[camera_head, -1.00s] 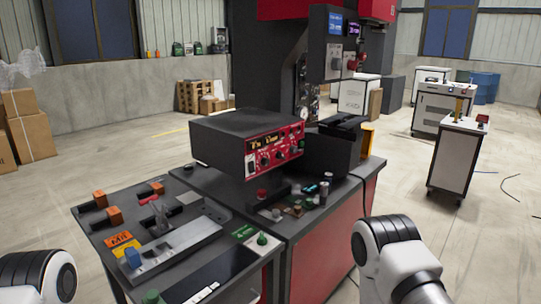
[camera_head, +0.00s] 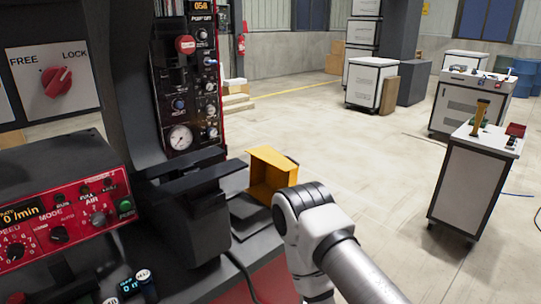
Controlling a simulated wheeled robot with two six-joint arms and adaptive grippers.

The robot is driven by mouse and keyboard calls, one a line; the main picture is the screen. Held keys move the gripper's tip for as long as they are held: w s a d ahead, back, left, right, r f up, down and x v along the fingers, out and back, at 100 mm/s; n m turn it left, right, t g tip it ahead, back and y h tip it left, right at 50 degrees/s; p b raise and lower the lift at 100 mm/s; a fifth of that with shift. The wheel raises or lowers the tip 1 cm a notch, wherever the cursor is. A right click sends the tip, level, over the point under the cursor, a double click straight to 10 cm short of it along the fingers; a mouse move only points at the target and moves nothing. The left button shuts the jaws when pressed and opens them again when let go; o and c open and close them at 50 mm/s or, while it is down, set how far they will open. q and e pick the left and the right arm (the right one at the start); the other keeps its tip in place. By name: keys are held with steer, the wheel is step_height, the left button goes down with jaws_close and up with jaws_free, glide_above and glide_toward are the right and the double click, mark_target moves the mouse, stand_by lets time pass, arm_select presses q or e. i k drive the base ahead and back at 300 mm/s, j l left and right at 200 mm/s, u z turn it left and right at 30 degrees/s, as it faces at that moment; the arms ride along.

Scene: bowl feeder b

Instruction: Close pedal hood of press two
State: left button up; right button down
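A yellow-orange box-like hood (camera_head: 271,176) stands beside the dark machine body, just behind my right arm. It looks like an open-sided cover and may be the pedal hood; I see no pedal in it. Its lower right part is hidden by my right arm's white and grey joint. The press (camera_head: 187,95) has a red-edged panel with a gauge and knobs. Both my grippers are out of view; only a link of my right arm shows.
A red control box (camera_head: 60,225) with knobs is at the lower left. A FREE/LOCK switch panel (camera_head: 52,82) is above it. A white cart (camera_head: 472,180) with tools on top stands at the right. The floor between is clear.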

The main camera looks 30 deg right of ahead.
mark_target(270, 171)
steer(key=l+u, duration=0.15)
steer(key=l, duration=1)
steer(key=l+u, duration=0.2)
steer(key=l, duration=1)
steer(key=l+u, duration=0.15)
steer(key=l, duration=1)
steer(key=k, duration=0.6)
